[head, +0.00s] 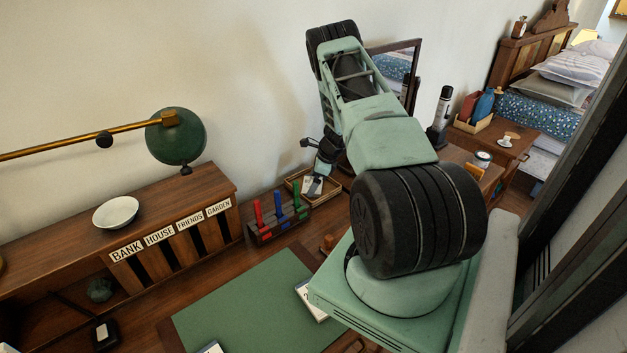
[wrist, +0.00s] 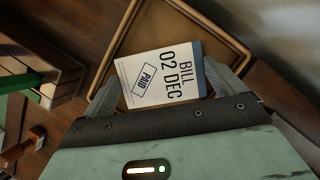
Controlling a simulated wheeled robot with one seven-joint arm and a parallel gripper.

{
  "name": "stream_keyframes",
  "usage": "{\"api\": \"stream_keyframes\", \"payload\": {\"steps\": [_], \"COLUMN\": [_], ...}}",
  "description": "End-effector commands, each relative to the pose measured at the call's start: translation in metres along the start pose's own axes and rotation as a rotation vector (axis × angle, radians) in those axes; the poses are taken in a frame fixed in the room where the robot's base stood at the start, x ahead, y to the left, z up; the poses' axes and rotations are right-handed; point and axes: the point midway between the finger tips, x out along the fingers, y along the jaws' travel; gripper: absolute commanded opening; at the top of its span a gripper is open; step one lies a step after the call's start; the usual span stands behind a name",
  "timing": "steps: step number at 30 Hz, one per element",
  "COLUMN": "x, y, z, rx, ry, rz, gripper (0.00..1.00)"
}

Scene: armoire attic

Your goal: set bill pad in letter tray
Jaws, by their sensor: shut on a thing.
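The bill pad (wrist: 165,75) is a white block with a dark blue edge, printed "BILL 02 DEC" and stamped "PAID". My gripper (wrist: 178,88) is shut on it, with one finger at each side in the wrist view. The letter tray (wrist: 150,35) is a shallow brown tray with a raised rim, seen behind and around the pad. In the head view my gripper (head: 318,182) is over the tray (head: 334,189) by the wall, with the pad (head: 311,187) partly hidden. I cannot tell whether the pad touches the tray floor.
A wooden rack (head: 270,231) with red, blue and green upright pieces stands just left of the tray. A labelled letter sorter (head: 181,258) is further left. A green desk mat (head: 250,305) lies in front.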

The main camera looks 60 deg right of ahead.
Motion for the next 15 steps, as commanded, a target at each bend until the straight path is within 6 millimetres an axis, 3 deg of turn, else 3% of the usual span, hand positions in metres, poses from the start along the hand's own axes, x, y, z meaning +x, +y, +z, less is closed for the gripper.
{"api": "stream_keyframes", "payload": {"steps": [5, 6, 15], "x": [0.0037, 0.0031, -0.0008], "y": [0.0002, 0.0002, 0.0003], "z": [-0.0018, -0.0015, 0.0002], "rx": [0.0, 0.0, 0.0], "ry": [0.0, 0.0, 0.0], "rz": [0.001, 0.0, 0.001], "gripper": [0.71, 1.0, 1.0]}}
